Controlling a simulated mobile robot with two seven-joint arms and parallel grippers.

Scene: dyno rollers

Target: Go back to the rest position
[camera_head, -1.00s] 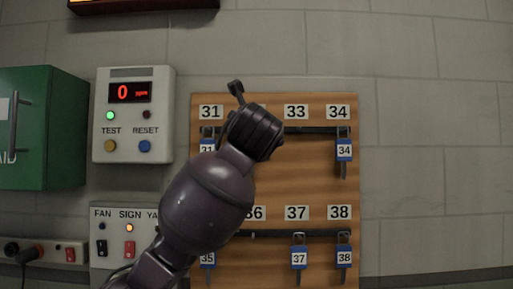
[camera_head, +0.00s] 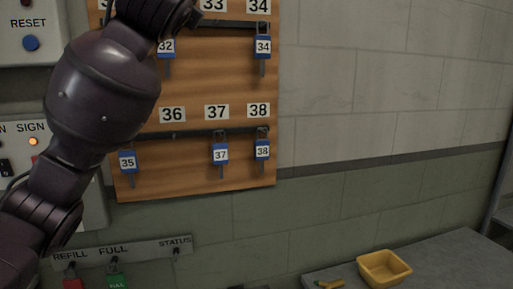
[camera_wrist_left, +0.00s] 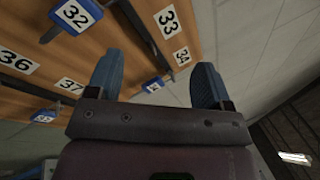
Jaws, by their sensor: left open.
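My left arm (camera_head: 105,95) comes in from the left in the head view and covers part of the wooden key board (camera_head: 225,80). Its gripper end is cut off by the top edge there. In the left wrist view my left gripper (camera_wrist_left: 157,82) is open, its two blue fingers apart with nothing held between them. The board is behind it, with a blue tag (camera_wrist_left: 153,84) showing between the fingers, apparently farther back. My right gripper is in neither view.
Tagged keys 32 (camera_head: 166,47), 34 (camera_head: 263,46), 35 (camera_head: 128,162), 37 (camera_head: 220,154) and 38 (camera_head: 262,150) hang on the board. A switch panel (camera_head: 85,207) is behind my arm. A yellow tray (camera_head: 384,268) sits on a grey surface (camera_head: 450,262) at lower right.

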